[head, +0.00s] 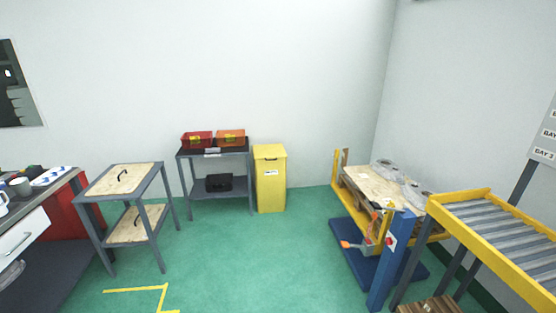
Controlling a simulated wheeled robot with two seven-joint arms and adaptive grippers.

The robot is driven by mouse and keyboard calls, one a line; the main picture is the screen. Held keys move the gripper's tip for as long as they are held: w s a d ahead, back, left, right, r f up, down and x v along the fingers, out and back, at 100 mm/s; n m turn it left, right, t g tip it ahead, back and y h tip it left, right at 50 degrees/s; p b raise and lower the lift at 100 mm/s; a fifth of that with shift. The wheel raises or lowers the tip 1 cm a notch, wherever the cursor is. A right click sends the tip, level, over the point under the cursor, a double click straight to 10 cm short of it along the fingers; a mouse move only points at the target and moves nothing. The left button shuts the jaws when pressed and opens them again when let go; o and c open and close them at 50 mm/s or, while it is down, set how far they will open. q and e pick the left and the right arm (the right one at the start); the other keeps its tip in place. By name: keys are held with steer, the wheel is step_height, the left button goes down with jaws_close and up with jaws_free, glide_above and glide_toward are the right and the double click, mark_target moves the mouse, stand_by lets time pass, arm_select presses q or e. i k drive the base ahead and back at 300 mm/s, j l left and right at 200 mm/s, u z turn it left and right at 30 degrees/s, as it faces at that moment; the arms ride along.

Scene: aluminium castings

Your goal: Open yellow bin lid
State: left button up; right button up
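The yellow bin (270,185) stands on the green floor against the far wall, right of a grey shelf table. Its yellow lid (269,151) is on top and looks shut. A small white label is on its front. The bin is some distance away from me. Neither of my grippers is in view.
A wood-topped cart (124,180) stands left. A lift table with castings (384,190) and a yellow-framed roller conveyor (495,240) are right. The middle floor (250,265) is clear.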

mark_target(273, 151)
steer(key=i+z, duration=0.15)
steer(key=i, duration=0.4)
steer(key=i+j+z, duration=0.15)
steer(key=i, duration=0.4)
steer(key=i+z, duration=0.15)
steer(key=i, duration=0.35)
steer(key=i+j+z, duration=0.15)
steer(key=i, duration=0.4)
steer(key=j, duration=0.1)
